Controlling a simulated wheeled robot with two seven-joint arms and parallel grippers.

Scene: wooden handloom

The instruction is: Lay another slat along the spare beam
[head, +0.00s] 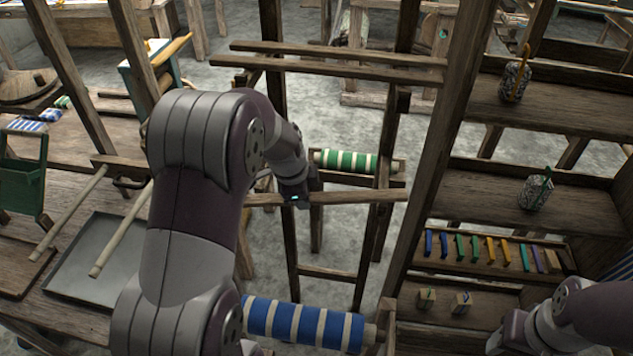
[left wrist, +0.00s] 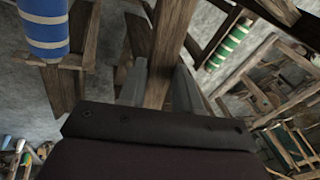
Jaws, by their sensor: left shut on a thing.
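My left arm reaches forward in the head view, and my left gripper (head: 294,196) is shut on a brown wooden slat (head: 360,197). The slat lies roughly level across the view, its longer part to the right of the gripper. In the left wrist view the slat (left wrist: 168,45) runs upward from between the two grey fingers. A roll with green and white bands (head: 350,161) is just behind the slat. A roll with blue and white bands (head: 305,325) is nearer, at the bottom. I cannot tell which timber is the spare beam. My right gripper is not visible.
Loom posts and crossbars surround the slat, with two long bars (head: 330,62) behind. A shelf unit (head: 540,210) with yarn bundles and coloured pieces stands at right. A bench with a grey tray (head: 95,270) is at left. Bare floor shows between the timbers.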

